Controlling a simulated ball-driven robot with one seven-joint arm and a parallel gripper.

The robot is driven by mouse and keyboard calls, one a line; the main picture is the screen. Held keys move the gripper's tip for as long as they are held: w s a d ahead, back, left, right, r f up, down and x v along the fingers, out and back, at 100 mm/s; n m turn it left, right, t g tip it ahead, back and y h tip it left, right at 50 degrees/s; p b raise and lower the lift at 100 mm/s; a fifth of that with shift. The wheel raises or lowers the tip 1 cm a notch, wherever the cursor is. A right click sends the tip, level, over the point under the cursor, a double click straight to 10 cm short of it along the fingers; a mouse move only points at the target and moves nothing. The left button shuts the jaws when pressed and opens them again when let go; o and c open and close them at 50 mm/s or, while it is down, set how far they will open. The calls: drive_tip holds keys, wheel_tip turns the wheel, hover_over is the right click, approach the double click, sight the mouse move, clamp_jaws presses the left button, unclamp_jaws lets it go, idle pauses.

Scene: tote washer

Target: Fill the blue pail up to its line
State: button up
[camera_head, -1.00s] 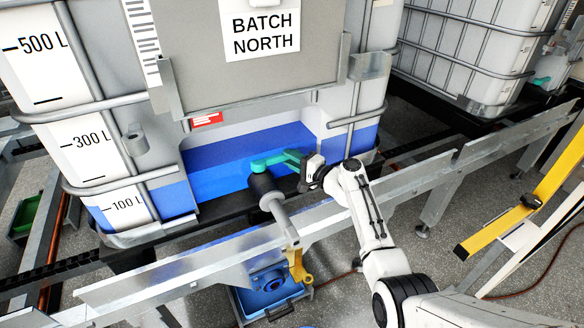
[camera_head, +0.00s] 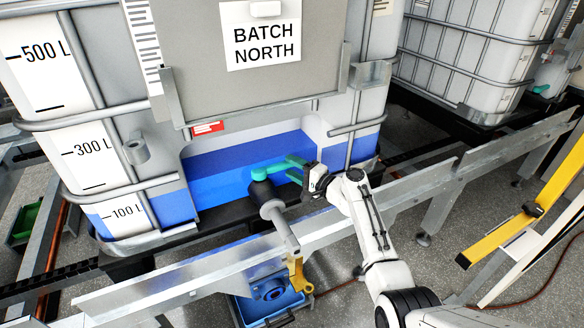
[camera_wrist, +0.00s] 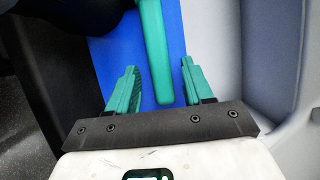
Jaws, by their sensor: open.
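The large caged tank labelled BATCH NORTH (camera_head: 260,40) holds blue liquid low down. A dark valve with a teal lever (camera_head: 268,172) sits at its front recess, and a grey spout (camera_head: 283,232) slopes down from it. A blue pail (camera_head: 262,315) is on the floor below, partly hidden by the rail; its line and fill level cannot be made out. My gripper (camera_head: 302,170) is at the lever's free end. In the wrist view, the lever (camera_wrist: 153,45) lies between the teal fingers of my gripper (camera_wrist: 160,75), with gaps on both sides.
A metal rail (camera_head: 215,265) crosses before the tank, below my arm. A yellow hook-like part (camera_head: 298,275) hangs by the pail. A yellow-and-white frame (camera_head: 525,210) stands at right. Another caged tank (camera_head: 465,60) is behind right. A green bin (camera_head: 24,220) is far left.

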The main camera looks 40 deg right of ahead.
drive_tip(key=s+d, duration=0.1)
drive_tip(key=s, duration=0.9)
drive_tip(key=shift+d, duration=0.15)
